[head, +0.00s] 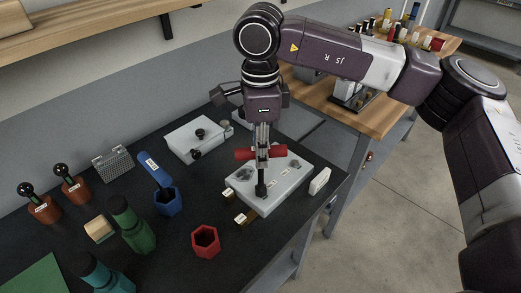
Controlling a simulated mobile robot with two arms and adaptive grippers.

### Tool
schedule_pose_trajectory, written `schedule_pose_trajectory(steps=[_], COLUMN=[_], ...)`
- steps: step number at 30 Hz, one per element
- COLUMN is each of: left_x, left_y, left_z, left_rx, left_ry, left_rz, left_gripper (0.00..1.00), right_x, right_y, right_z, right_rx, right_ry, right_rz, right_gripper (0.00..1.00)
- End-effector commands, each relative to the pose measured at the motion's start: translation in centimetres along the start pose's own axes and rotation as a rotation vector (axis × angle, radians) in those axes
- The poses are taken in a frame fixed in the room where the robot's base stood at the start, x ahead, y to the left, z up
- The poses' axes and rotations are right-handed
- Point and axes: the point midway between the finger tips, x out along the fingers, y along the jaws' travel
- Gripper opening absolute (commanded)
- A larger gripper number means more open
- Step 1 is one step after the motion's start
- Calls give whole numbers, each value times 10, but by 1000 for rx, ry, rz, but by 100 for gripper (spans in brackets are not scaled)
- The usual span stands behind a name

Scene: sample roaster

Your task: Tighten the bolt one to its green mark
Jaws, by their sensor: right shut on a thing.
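My right gripper (263,148) comes down from above and is shut on a tool with a red handle (273,152). The tool's dark lower end (261,188) points down onto the light grey block (285,194), near its front left part. The bolt under the tool is hidden, so I cannot tell which bolt it is or how far it is turned. No green mark can be made out on the block. My left gripper is out of view.
An empty red hexagonal holder (205,243) stands in front. The black table (165,265) ends close right of the block.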

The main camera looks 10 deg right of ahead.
Motion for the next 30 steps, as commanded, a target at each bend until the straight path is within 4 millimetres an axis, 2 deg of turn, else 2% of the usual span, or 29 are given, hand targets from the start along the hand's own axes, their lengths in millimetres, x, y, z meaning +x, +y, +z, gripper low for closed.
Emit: schedule_pose_trajectory(steps=[8, 30], left_x=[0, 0], left_y=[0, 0], left_z=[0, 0], left_rx=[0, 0], left_ry=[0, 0], left_rz=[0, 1], left_gripper=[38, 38], right_x=[-1, -1], right_y=[0, -1], right_z=[0, 0], right_rx=[52, 892], right_ry=[-1, 0], right_rz=[0, 2], right_gripper=[0, 0])
